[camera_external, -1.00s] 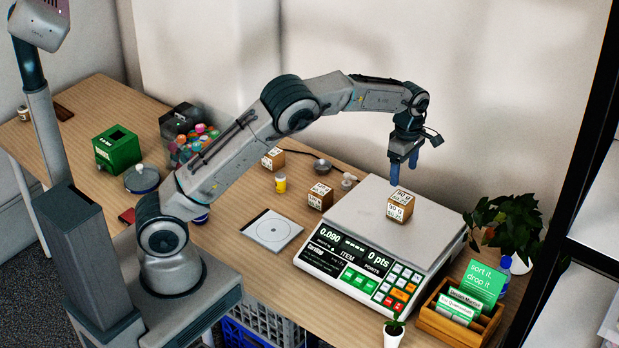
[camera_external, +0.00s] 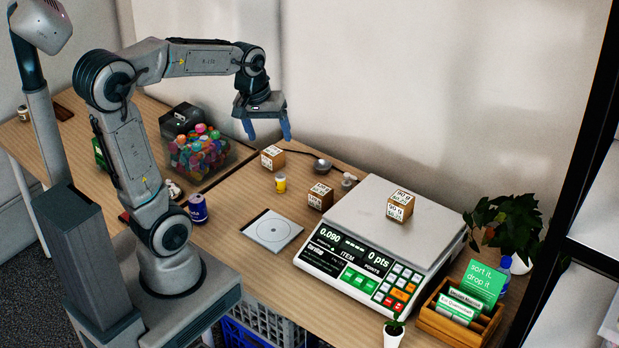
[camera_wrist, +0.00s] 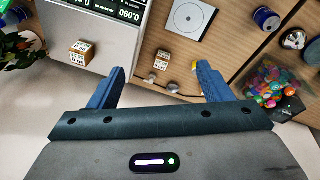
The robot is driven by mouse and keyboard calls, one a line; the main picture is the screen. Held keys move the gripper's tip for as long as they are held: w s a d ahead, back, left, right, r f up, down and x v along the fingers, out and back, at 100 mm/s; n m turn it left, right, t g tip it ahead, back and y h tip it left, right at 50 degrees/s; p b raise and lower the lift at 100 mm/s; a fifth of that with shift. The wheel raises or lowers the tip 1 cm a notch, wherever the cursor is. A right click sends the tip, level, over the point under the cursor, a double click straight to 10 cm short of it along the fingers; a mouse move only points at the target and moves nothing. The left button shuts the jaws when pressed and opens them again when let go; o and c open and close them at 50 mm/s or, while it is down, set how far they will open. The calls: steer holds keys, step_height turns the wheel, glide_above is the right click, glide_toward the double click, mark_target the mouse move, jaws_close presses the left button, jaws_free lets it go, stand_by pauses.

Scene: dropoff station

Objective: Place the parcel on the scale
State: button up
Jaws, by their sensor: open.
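One small brown parcel box (camera_external: 400,206) with white labels sits on the grey plate of the scale (camera_external: 361,215). The scale's display reads 0.090 and 0 pts. Two similar parcels stand on the table left of the scale, one near it (camera_external: 320,196) and one farther back (camera_external: 272,157). My gripper (camera_external: 266,130) is open and empty in the air, above the back of the table near the farther parcel. In the wrist view its blue fingers (camera_wrist: 158,88) are spread apart. The parcel on the scale also shows in the wrist view (camera_wrist: 80,53).
A clear bin of colourful items (camera_external: 198,155) stands left of my gripper. A plant (camera_external: 508,221) and wooden card box (camera_external: 455,318) stand right of the scale.

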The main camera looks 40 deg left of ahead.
steer(key=s+a+f+m, duration=0.1)
steer(key=s+m, duration=0.1)
steer(key=s, duration=0.3)
steer(key=s+a+f+m+t+y, duration=0.1)
steer(key=s+a+f+m, duration=0.1)
steer(key=s, duration=0.2)
steer(key=shift+s+m, duration=0.3)
steer(key=shift+s, duration=0.1)
